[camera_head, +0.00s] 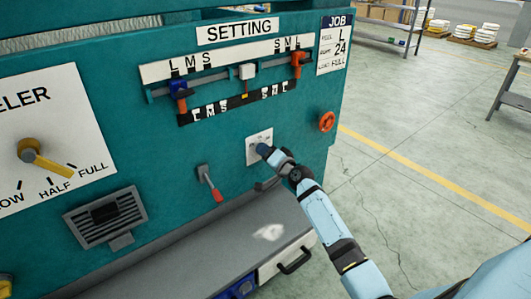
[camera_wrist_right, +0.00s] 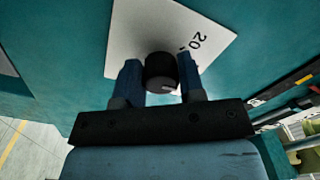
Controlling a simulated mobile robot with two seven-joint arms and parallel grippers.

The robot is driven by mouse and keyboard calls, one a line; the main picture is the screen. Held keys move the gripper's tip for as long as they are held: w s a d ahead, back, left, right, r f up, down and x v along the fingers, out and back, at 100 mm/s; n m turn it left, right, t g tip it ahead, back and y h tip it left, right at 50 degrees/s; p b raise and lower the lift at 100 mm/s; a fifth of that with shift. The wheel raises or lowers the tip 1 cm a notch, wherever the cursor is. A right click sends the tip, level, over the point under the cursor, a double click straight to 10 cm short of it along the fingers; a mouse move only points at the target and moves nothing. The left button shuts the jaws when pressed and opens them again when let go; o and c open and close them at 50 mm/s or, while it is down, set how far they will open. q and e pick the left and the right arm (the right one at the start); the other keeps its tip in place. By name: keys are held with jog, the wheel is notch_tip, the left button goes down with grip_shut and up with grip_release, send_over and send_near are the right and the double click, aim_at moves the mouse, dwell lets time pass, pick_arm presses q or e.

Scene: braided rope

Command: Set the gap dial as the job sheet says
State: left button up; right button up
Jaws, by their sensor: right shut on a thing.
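The gap dial is a black knob (camera_wrist_right: 160,72) on a white plate (camera_head: 253,143) on the teal machine front. In the right wrist view the plate (camera_wrist_right: 135,40) shows the number 20; other marks are hidden or too small to read. My right gripper (camera_wrist_right: 160,78) has a finger on each side of the knob and is shut on it. In the head view my right gripper (camera_head: 265,150) covers most of the dial. The job sheet (camera_head: 334,45) at the top right shows L, 24 and FULL in its rows. My left gripper is not in view.
Left of the dial, a lever with a red tip (camera_head: 215,192) sticks out. An orange knob (camera_head: 327,122) is to the right. A slider panel (camera_head: 240,72) is above, and a grey ledge (camera_head: 190,255) runs below. A yellow pointer dial (camera_head: 45,160) is at far left.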

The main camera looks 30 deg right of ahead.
jog(key=shift+r, duration=0.1)
jog(key=o, duration=0.9)
jog(key=s, duration=0.9)
jog(key=s+d+b, duration=0.1)
jog(key=s, duration=0.3)
jog(key=shift+s, duration=0.4)
